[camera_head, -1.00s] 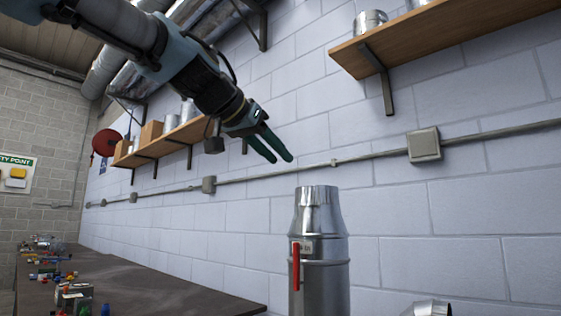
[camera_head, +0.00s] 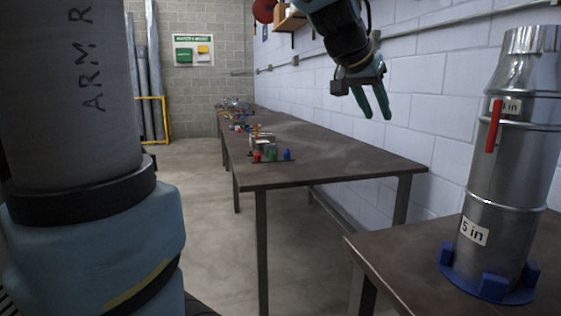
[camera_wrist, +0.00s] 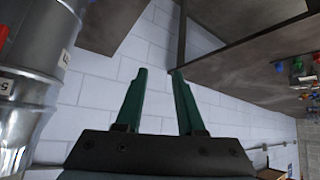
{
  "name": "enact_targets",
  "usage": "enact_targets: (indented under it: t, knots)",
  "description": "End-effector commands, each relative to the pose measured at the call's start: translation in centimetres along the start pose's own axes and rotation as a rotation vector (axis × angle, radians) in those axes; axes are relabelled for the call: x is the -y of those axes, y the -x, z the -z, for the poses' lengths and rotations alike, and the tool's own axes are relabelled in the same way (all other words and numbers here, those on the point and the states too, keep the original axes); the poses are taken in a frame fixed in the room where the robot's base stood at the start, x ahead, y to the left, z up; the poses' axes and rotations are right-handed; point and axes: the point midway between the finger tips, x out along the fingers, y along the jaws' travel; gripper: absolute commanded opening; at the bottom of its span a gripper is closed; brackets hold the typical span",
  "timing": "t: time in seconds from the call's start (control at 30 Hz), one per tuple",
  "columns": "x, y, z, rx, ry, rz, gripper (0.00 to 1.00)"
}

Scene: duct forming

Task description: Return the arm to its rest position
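My gripper (camera_head: 373,102) hangs in the air at the upper right of the head view, its two green fingers pointing down. It is left of the metal duct (camera_head: 510,150) and apart from it. In the wrist view my gripper (camera_wrist: 158,72) shows its fingers apart with nothing between them, only the white block wall behind. The duct is a silver stack with a narrower top, a red handle and size labels, upright in a blue holder (camera_head: 492,285). Part of it shows at the left of the wrist view (camera_wrist: 30,85).
The duct stands on a near brown table (camera_head: 385,250). A long brown table (camera_head: 330,167) holds small coloured parts toward its far end. The white block wall (camera_head: 440,75) runs along the right. The floor (camera_head: 195,205) left of the tables is clear.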

Motion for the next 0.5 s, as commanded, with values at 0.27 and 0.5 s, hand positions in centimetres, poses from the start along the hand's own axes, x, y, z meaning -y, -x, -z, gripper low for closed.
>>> enact_targets:
  t: [0.27, 0.5]
  knots:
    - [11.0, -2.9, -17.1, 0.315, 0.319, 0.208, 0.38]
    - [13.8, -0.9, -30.3, 0.523, 0.549, 0.315, 0.38]
